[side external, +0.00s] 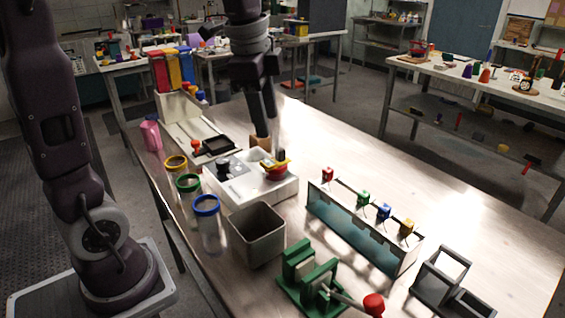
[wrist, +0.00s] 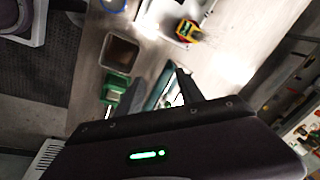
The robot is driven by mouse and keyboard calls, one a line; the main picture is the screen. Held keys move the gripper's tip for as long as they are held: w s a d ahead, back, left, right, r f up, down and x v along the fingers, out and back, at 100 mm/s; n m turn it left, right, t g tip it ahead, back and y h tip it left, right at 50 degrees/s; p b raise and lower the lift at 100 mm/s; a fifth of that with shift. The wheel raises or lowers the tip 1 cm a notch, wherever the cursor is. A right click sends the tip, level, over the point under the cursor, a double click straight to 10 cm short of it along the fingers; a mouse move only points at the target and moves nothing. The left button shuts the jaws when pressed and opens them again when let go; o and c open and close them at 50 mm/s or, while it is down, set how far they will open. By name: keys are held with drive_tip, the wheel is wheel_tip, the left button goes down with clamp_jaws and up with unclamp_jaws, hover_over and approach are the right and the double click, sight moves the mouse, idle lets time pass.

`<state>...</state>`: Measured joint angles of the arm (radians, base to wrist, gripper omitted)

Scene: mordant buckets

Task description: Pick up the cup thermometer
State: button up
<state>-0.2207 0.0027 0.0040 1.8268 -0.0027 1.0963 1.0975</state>
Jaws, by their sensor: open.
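I cannot tell for certain which item is the cup thermometer. A small red cup-like piece with a yellow bar and a dark upright part (side external: 276,169) sits on the right side of a white box-shaped unit (side external: 262,196). My gripper (side external: 262,132) points down above the table, behind and above the white unit in the side view. A tan block shows just below the fingertips.
Containers with yellow (side external: 175,162), green (side external: 188,183) and blue (side external: 206,205) rims line the left edge. A grey square bin (side external: 257,236), a green press (side external: 308,280) and a rack with coloured clips (side external: 362,232) stand in front. The table's far right is clear.

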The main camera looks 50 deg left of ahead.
drive_tip(key=w+a+f+m+g, duration=0.1)
drive_tip(key=w+a+f+m, duration=0.25)
drive_tip(key=w, duration=0.25)
drive_tip(key=m+g, duration=0.1)
drive_tip(key=m, duration=0.3)
hover_over(280, 148)
wheel_tip(280, 148, down, 6)
drive_tip(key=shift+r, duration=0.2)
drive_tip(key=shift+m, duration=0.25)
wheel_tip(280, 148, down, 7)
drive_tip(key=shift+f, duration=0.2)
clamp_jaws()
